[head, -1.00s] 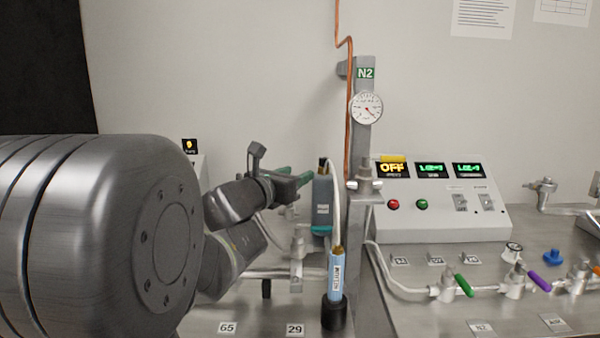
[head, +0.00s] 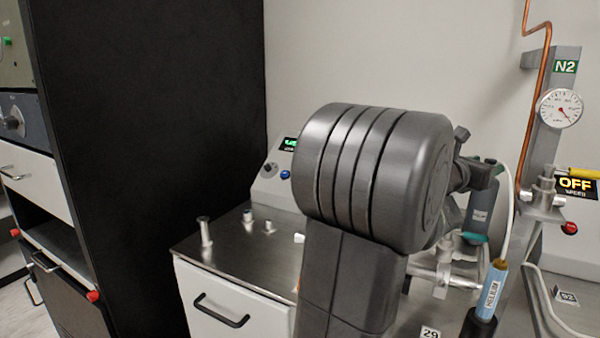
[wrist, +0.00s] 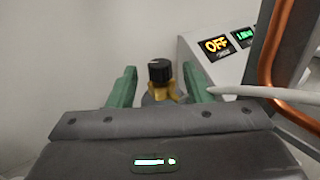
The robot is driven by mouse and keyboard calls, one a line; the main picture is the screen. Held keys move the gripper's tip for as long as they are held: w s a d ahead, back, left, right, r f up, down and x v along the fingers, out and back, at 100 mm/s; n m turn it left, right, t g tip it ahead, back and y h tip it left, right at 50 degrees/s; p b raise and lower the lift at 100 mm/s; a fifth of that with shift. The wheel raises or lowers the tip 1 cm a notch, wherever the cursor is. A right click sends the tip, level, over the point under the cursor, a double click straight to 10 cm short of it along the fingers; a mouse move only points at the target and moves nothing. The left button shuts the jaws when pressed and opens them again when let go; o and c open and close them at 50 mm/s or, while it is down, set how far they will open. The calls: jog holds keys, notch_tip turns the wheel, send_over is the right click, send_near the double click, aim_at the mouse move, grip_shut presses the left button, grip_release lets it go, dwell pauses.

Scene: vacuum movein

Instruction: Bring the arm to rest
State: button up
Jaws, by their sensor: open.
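My gripper shows in the wrist view (wrist: 158,88) with its two green fingers spread apart. A black knob on a brass fitting (wrist: 160,72) shows between and beyond the fingers; I cannot tell whether they touch it. In the head view my grey arm stands in the middle, bent over the bench.
A blue-labelled cylinder (head: 491,292) with a white hose stands at front right. A gauge (head: 560,108) and copper pipe (head: 536,85) rise behind it. A tall black cabinet side (head: 160,150) stands left of the bench (head: 222,243). A panel reading OFF (head: 576,185) is at right.

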aim_at(491, 159)
jog(key=shift+x, duration=1.6)
jog(key=shift+a, duration=0.1)
jog(key=v, duration=1.4)
jog(key=x, duration=1.4)
jog(key=shift+s, duration=0.1)
jog(key=shift+r+p, duration=0.2)
jog(key=shift+p, duration=0.45)
jog(key=shift+m+g+h+p, duration=0.3)
jog(key=shift+m+g+p, duration=0.15)
jog(key=shift+p, duration=0.45)
jog(key=shift+g+p, duration=0.35)
jog(key=shift+p, duration=0.45)
jog(key=m+g+p, duration=0.1)
jog(key=p, duration=0.1)
jog(key=shift+g+h+p, duration=0.3)
jog(key=shift+h, duration=0.1)
